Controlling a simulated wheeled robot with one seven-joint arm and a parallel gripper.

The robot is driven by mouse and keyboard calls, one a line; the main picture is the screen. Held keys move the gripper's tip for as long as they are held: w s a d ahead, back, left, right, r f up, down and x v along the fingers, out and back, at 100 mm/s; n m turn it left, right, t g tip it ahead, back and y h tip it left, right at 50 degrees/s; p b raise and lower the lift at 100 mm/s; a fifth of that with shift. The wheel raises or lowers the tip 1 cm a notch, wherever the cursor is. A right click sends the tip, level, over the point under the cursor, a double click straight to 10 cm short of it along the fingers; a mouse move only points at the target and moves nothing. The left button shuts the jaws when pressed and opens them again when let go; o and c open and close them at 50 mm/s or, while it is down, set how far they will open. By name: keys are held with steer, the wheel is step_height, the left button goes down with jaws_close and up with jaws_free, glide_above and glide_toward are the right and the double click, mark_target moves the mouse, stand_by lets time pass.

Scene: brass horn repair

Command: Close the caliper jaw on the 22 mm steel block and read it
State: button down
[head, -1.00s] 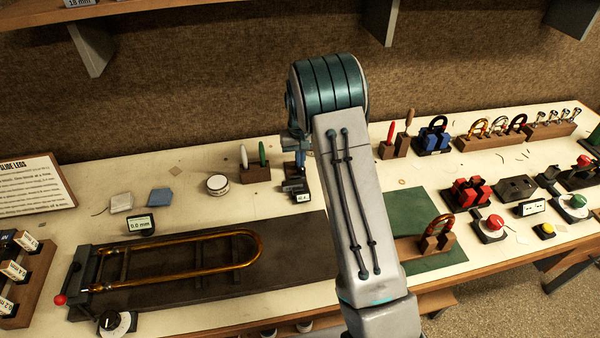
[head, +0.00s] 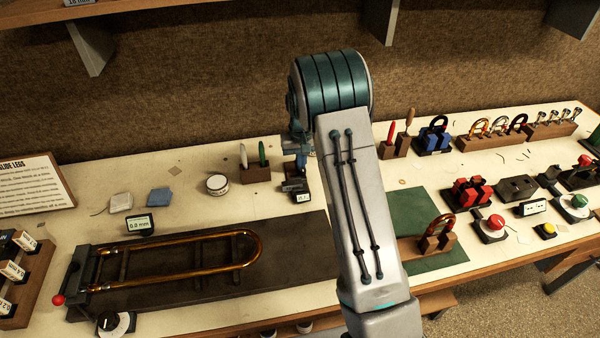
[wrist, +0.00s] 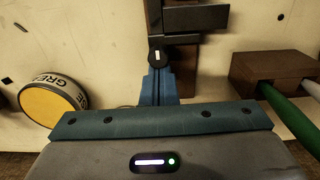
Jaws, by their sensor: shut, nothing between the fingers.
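The caliper (head: 293,185) is a small dark device at the back middle of the bench, with a small lit display (head: 302,197) whose figures are too small to read surely. In the wrist view its dark body (wrist: 195,18) is at the top, with a round black knob bearing a white mark (wrist: 157,56). My gripper (wrist: 158,82) is shut and empty, its blue fingertips right at that knob; I cannot tell whether they touch. I cannot make out the steel block.
A wooden holder (head: 256,174) with white and green handled tools stands close left of the caliper. A round tin (head: 217,184) is farther left. A brass slide (head: 190,262) lies on a dark board in front. A green mat (head: 412,212) is to the right.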

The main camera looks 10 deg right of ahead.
steer(key=shift+s, duration=0.75)
steer(key=shift+w, duration=0.3)
steer(key=shift+w, duration=0.3)
stand_by(0.3)
step_height(320, 180, up, 8)
steer(key=p, duration=0.4)
stand_by(0.5)
steer(key=shift+r, duration=0.1)
